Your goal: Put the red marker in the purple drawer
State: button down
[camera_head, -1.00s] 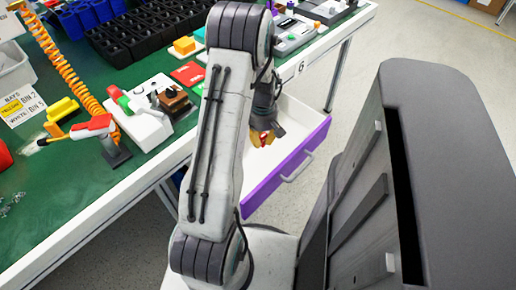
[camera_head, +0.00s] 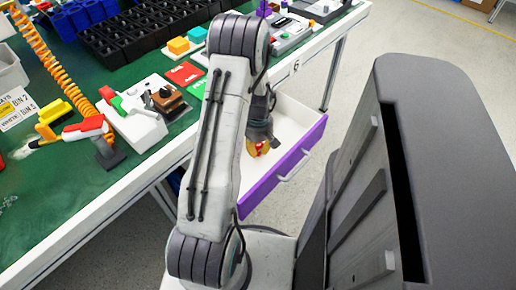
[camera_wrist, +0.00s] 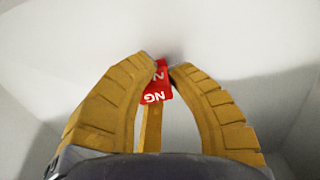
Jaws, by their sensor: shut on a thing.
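The purple drawer (camera_head: 263,189) is pulled out from the workbench, with a purple front, a grey handle and a white inside. My gripper (camera_head: 258,149) points down into the open drawer. In the wrist view the yellow fingers of my gripper (camera_wrist: 164,68) are closed on the red marker (camera_wrist: 157,94), a small red piece with white "NG" lettering. The drawer's white inside fills the view around it. I cannot tell whether the marker touches the drawer floor.
The green workbench (camera_head: 60,205) on the left carries a white switch box (camera_head: 138,125), black bins (camera_head: 120,40), a red card (camera_head: 184,73) and a green card (camera_head: 199,87). A dark grey body stands at the right. Grey floor lies beyond the drawer.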

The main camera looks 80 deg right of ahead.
aim_at(259, 145)
jog(key=c, duration=1.2)
grip_release()
notch_tip(259, 145, up, 12)
jog(key=p, duration=0.2)
jog(key=shift+d+r+p, duration=0.1)
jog(key=shift+p, duration=0.25)
jog(key=shift+s, duration=0.1)
